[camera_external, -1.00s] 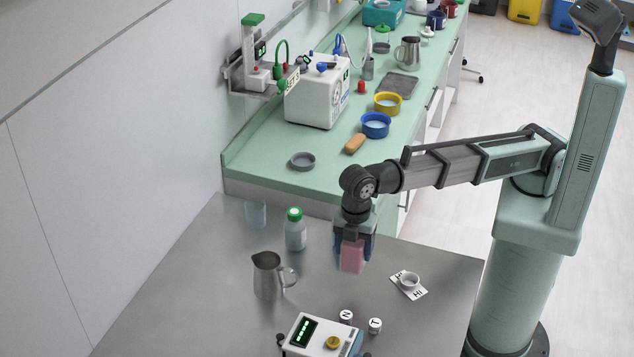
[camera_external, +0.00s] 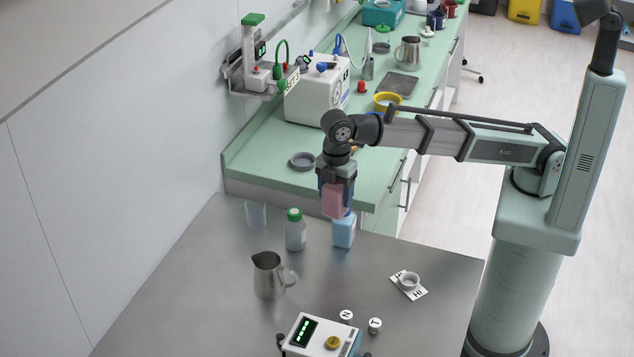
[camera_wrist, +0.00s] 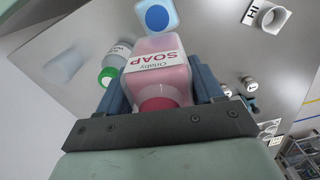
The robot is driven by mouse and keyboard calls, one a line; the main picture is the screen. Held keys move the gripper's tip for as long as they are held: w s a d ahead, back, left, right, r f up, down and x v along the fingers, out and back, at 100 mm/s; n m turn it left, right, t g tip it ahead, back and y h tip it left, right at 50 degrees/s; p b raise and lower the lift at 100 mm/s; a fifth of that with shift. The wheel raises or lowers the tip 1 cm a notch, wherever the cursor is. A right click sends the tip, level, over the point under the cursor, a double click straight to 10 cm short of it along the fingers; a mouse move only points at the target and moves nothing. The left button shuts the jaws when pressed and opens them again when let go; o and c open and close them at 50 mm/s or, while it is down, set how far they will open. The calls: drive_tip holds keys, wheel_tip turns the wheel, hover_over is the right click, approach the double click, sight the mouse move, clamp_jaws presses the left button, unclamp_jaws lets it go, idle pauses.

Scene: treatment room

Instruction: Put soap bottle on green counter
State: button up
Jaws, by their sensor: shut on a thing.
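The pink soap bottle (camera_external: 334,199) is clamped between the fingers of my gripper (camera_external: 336,186). In the wrist view the soap bottle (camera_wrist: 160,75) shows its SOAP label and red cap between the two blue fingers of my gripper (camera_wrist: 163,95). In the external view it hangs in the air at the far side of the steel table (camera_external: 400,300), in front of a blue bottle. The green counter (camera_external: 285,135) lies behind the steel table, and my gripper is just in front of its near end.
A blue bottle (camera_external: 344,232), a green-capped bottle (camera_external: 295,232) and a steel jug (camera_external: 268,275) stand on the steel table. A grey dish (camera_external: 302,161) sits on the counter's near end, with a white device (camera_external: 315,97) behind. Bare counter surrounds the dish.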

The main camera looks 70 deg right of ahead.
drive_tip(key=w+d+r+m, duration=0.1)
drive_tip(key=w+d+m, duration=0.3)
drive_tip(key=d, duration=0.7)
drive_tip(key=w+d+m, duration=0.2)
drive_tip(key=w+d, duration=0.4)
drive_tip(key=d, duration=0.5)
drive_tip(key=w+d+m, duration=0.1)
drive_tip(key=d+m, duration=0.5)
drive_tip(key=d, duration=1.8)
drive_tip(key=w+a+n, duration=0.5)
drive_tip(key=w+a, duration=0.3)
drive_tip(key=w, duration=0.2)
drive_tip(key=shift+w+f, duration=0.15)
drive_tip(key=shift+w, duration=0.15)
drive_tip(key=shift+f, duration=0.1)
drive_tip(key=shift+f, duration=3.9)
drive_tip(key=shift+f, duration=0.15)
